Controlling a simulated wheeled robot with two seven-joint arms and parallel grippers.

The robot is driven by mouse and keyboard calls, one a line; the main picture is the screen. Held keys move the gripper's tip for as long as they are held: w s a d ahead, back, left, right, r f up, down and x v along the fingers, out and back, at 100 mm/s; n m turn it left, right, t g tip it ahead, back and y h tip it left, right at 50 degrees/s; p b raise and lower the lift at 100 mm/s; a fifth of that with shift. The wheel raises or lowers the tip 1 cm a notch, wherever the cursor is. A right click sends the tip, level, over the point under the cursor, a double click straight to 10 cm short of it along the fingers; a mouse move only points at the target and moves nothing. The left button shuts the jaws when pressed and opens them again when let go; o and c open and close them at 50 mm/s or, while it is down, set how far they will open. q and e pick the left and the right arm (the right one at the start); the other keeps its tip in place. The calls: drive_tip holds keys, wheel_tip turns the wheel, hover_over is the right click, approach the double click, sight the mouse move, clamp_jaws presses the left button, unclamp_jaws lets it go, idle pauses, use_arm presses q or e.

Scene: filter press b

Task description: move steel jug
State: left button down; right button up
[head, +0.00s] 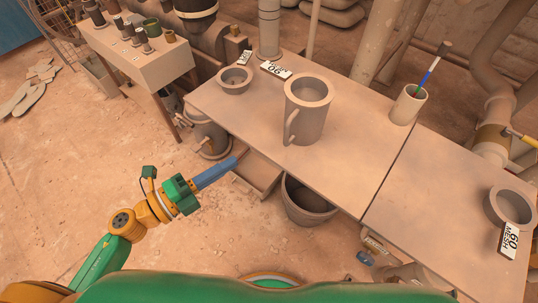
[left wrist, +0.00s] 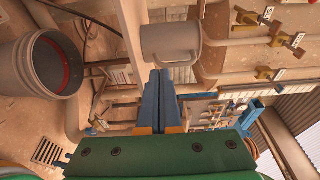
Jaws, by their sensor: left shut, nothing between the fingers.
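The steel jug (head: 306,113) stands upright on the table (head: 345,165), its handle toward the lower left in the head view. My left gripper (head: 234,160) is shut and empty, in front of the table's near edge and to the left of the jug, apart from it. In the left wrist view the blue fingers (left wrist: 160,74) are together, and a grey handled vessel that looks like the jug (left wrist: 170,42) shows just beyond their tips. My right gripper is in neither view.
A small bowl (head: 234,80) and label blocks (head: 275,70) lie at the table's back left. A cup with a brush (head: 408,105) stands at the back right. A ring-shaped dish (head: 511,207) and a "60 mesh" label (head: 509,240) are far right. An open drawer (head: 258,174) and bucket (head: 308,202) are below.

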use_arm(q)
approach(301, 119)
drive_tip(key=w+d+f, duration=0.1)
drive_tip(key=w, duration=0.1)
drive_tip(key=w+d+f, duration=0.1)
drive_tip(key=w+f, duration=0.1)
drive_tip(key=w+d+f, duration=0.1)
drive_tip(key=w+f, duration=0.1)
drive_tip(key=shift+w+p, duration=0.1)
drive_tip(key=shift+p, duration=0.25)
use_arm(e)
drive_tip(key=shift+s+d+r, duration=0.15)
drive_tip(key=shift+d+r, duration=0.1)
